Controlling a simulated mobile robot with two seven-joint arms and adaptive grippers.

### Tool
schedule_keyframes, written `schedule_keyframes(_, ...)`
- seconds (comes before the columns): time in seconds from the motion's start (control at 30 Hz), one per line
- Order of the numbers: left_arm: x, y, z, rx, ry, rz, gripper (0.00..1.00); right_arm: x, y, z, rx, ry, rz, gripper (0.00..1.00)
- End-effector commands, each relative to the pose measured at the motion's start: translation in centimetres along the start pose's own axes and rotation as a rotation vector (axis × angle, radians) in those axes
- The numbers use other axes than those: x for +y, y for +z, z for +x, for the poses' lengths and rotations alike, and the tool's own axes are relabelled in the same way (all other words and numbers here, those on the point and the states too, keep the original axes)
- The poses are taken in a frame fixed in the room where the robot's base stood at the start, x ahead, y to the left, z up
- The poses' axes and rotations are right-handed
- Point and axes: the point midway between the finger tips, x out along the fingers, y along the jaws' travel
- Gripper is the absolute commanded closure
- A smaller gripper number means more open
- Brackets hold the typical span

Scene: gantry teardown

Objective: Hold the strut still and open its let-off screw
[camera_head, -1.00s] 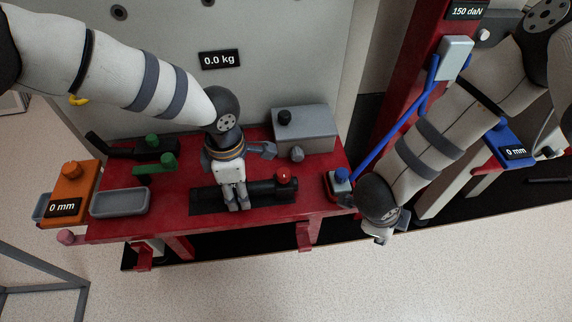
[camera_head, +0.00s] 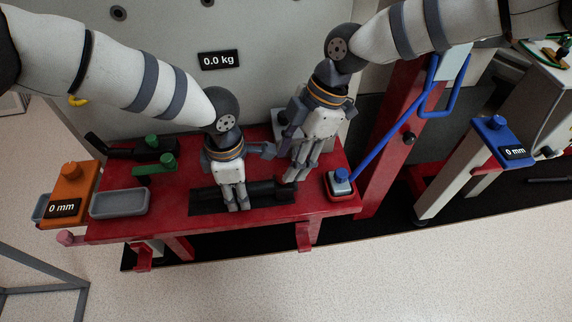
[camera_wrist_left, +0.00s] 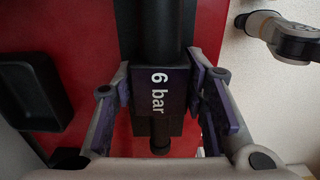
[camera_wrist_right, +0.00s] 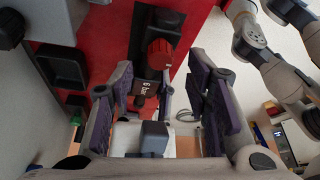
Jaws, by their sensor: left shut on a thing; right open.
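The strut (camera_head: 262,190), a black cylinder, lies in a dark cradle on the red bench. Its "6 bar" label shows in the left wrist view (camera_wrist_left: 159,92). My left gripper (camera_head: 238,204) is shut on the strut's body, with a finger on each side of the label. The let-off screw is a red ribbed knob (camera_wrist_right: 160,53) at the strut's right end; in the head view it is mostly hidden behind my right gripper. My right gripper (camera_head: 295,176) is open and empty, fingers pointing down just above the screw's end. I cannot tell whether it touches the knob.
A grey tray (camera_head: 120,203), green-knobbed parts (camera_head: 155,165) and an orange block (camera_head: 70,183) are at the left. A scale display (camera_head: 219,60) reads 0.0 kg.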

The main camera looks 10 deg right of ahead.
Motion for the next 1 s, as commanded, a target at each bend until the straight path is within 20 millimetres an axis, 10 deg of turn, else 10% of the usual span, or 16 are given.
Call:
schedule_keyframes(0.47,0.0,0.0,0.1,0.001,-0.001,0.000,0.96,0.0,0.1,3.0,-0.002,-0.001,-0.002,0.56)
schedule_keyframes(0.67,0.0,0.0,0.1,0.001,-0.001,0.000,0.96,0.0,0.1,3.0,-0.002,-0.001,-0.002,0.99)
schedule_keyframes(1.0,0.0,0.0,0.1,0.001,-0.001,0.000,0.96,0.0,0.1,3.0,-0.002,-0.012,-0.028,1.00)
